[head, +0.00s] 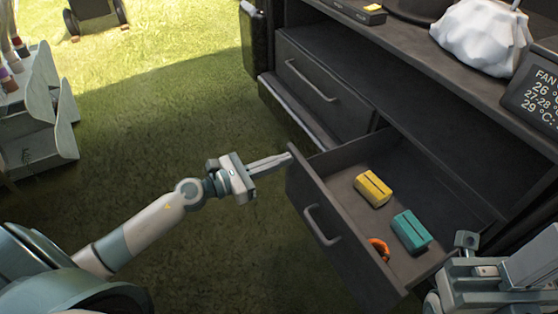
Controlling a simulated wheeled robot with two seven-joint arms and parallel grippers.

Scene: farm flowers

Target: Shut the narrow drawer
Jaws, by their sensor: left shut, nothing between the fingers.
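The dark grey drawer (336,236) is pulled out of the cabinet, with a bar handle (322,226) on its front. Inside lie a yellow block (373,189), a teal block (411,232) and an orange curved item (379,249). My left gripper (288,158) is shut and empty, its fingertips close to the upper left corner of the drawer front; whether they touch it I cannot tell. My right arm (500,285) is at the bottom right, overlapping the drawer's near side in the picture; its fingers are not clear.
A second drawer front with a handle (310,80) sits flush in the cabinet (440,110), further left. On top are a white crumpled item (482,36), a display (535,95) and a small yellow-topped box (362,10). Grass (150,120) lies open at left, beside a grey shelf stand (40,120).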

